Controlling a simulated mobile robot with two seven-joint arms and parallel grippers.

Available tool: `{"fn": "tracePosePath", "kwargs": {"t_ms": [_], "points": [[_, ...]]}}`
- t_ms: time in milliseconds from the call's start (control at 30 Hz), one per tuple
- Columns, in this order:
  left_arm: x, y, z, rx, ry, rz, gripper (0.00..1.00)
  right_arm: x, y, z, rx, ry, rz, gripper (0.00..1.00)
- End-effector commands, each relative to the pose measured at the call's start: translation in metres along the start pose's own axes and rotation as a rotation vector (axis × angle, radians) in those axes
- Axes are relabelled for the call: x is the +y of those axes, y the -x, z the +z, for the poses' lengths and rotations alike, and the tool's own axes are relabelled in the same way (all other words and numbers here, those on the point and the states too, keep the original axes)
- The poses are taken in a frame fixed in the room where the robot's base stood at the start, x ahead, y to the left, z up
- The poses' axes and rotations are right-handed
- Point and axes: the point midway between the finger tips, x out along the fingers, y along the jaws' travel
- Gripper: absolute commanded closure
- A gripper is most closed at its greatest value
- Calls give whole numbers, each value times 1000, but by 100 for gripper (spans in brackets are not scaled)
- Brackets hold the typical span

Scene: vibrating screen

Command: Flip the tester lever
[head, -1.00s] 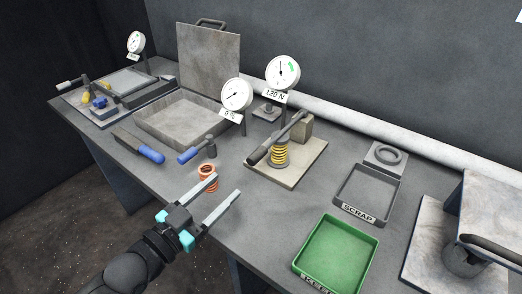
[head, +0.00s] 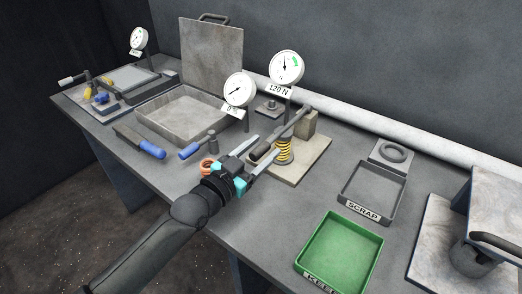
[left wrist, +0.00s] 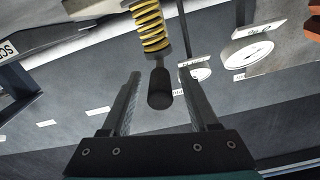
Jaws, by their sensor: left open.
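The tester lever (head: 293,122) is a grey bar with a dark cylindrical grip (head: 260,152), slanting down toward the front left. It belongs to the tester on a pale base plate (head: 307,163), with a yellow spring (head: 284,149) beneath the bar. My left gripper (head: 264,149) is open, its two fingers on either side of the grip. In the left wrist view the grip (left wrist: 160,88) lies between the open fingers (left wrist: 161,85), with visible gaps on both sides. The yellow spring (left wrist: 150,27) shows beyond it. My right gripper is not in view.
A copper spring (head: 208,166) stands close beside my left gripper, partly hidden. Two dials, 0 % (head: 238,88) and 120 N (head: 286,66), stand behind. A scrap tray (head: 347,203) and a green tray (head: 308,238) lie right; a hammer (head: 193,149) lies left.

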Motion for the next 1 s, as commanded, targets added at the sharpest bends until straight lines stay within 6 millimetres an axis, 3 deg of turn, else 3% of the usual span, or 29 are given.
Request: {"fn": "tracePosePath", "kwargs": {"t_ms": [267, 800, 1000], "points": [[0, -1, 0, -1, 0, 0, 39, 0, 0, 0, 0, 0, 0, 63], [0, -1, 0, -1, -1, 0, 100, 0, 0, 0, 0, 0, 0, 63], [0, -1, 0, -1, -1, 0, 100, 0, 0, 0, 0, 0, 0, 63]]}}
